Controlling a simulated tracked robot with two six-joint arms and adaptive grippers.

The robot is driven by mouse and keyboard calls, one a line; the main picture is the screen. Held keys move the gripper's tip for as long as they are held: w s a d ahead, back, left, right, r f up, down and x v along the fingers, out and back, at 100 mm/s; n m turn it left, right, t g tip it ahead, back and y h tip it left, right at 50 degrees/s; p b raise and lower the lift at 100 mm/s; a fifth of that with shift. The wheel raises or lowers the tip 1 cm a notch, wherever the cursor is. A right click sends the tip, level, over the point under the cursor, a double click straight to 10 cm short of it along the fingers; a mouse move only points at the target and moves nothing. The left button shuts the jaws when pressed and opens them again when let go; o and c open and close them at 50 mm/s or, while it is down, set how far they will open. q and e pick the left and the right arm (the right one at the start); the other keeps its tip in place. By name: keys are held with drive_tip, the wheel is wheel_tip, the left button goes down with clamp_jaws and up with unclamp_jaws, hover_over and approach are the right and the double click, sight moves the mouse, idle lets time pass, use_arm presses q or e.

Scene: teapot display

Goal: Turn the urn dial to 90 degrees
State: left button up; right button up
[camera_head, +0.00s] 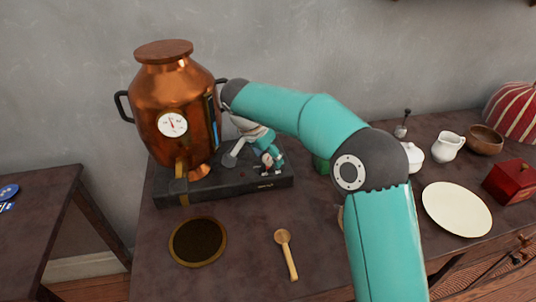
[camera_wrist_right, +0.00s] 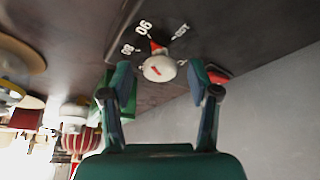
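The copper urn (camera_head: 155,95) stands on a dark base (camera_head: 225,187) at the left of the table, with a round white gauge (camera_head: 173,124) on its front. In the right wrist view, the pale round dial knob (camera_wrist_right: 159,69) has a red pointer and sits beside printed marks that read about 80, 90 and 100. The pointer lies toward the 90 and 100 side; its exact reading is unclear. My right gripper (camera_wrist_right: 160,78) is open, its fingers apart on either side of the knob, with gaps showing. It also shows over the base's right part in the head view (camera_head: 267,163). My left gripper is out of view.
A wooden spoon (camera_head: 286,254) and a round dark-filled dish (camera_head: 198,241) lie in front of the base. A cream plate (camera_head: 456,208), a white pitcher (camera_head: 447,146), a wooden bowl (camera_head: 485,140) and a red box (camera_head: 510,182) stand at the right.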

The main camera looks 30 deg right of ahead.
drive_tip(key=v, duration=1.1)
drive_tip(key=shift+r, duration=0.4)
drive_tip(key=shift+a, duration=0.15)
